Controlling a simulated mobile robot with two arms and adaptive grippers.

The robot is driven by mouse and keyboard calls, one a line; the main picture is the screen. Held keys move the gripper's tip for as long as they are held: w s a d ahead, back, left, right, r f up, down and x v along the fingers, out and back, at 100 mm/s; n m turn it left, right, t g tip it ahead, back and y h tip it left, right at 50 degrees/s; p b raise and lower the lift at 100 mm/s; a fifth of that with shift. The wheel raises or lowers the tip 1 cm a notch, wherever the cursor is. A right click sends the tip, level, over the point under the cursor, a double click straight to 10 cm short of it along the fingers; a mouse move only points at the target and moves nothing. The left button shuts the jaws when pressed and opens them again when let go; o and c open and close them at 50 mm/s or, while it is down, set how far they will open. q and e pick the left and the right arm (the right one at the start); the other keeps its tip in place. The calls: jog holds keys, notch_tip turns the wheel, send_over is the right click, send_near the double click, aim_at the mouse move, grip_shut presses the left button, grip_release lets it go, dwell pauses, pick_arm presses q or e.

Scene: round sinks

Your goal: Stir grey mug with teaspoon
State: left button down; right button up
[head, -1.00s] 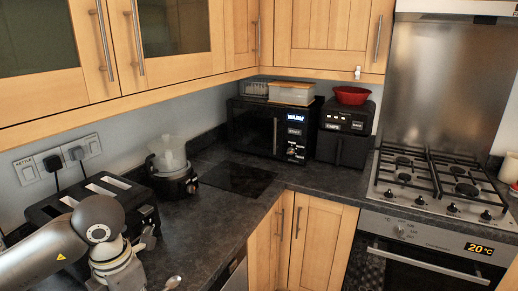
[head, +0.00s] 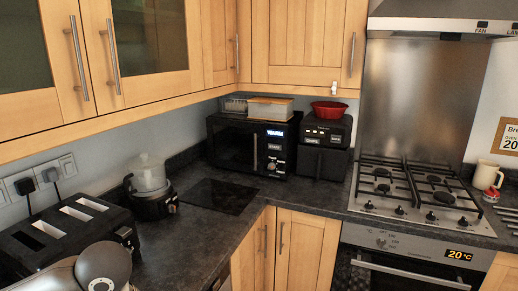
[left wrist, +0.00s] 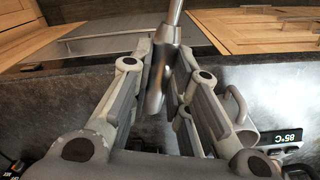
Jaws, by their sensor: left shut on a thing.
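In the left wrist view my left gripper (left wrist: 166,62) is shut on a shiny metal teaspoon (left wrist: 157,90), whose thin shaft runs up to the top edge. A grey curved handle and part of a grey body, which looks like the grey mug (left wrist: 239,106), show to the right of the gripper, apart from the teaspoon. The rest of that body is hidden behind my finger. In the head view only my left arm shows, at the bottom left; the gripper is below the picture. My right gripper is in neither view.
A black toaster (head: 62,238), a small blender-like appliance (head: 150,190) and a microwave (head: 252,147) line the counter. A temperature display (left wrist: 281,137) is close to the grey mug. A cream mug (head: 485,176) stands right of the hob (head: 420,190). Counter between is clear.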

pick_arm(q)
jog(key=m, duration=0.2)
jog(key=d+m, duration=0.1)
jog(key=m, duration=0.2)
jog(key=shift+s+d+f+m, duration=0.15)
jog(key=shift+s+f+m, duration=0.15)
jog(key=m, duration=0.3)
jog(key=d+m, duration=0.1)
jog(key=shift+s+f+m, duration=0.25)
jog(key=shift+s+m, duration=0.05)
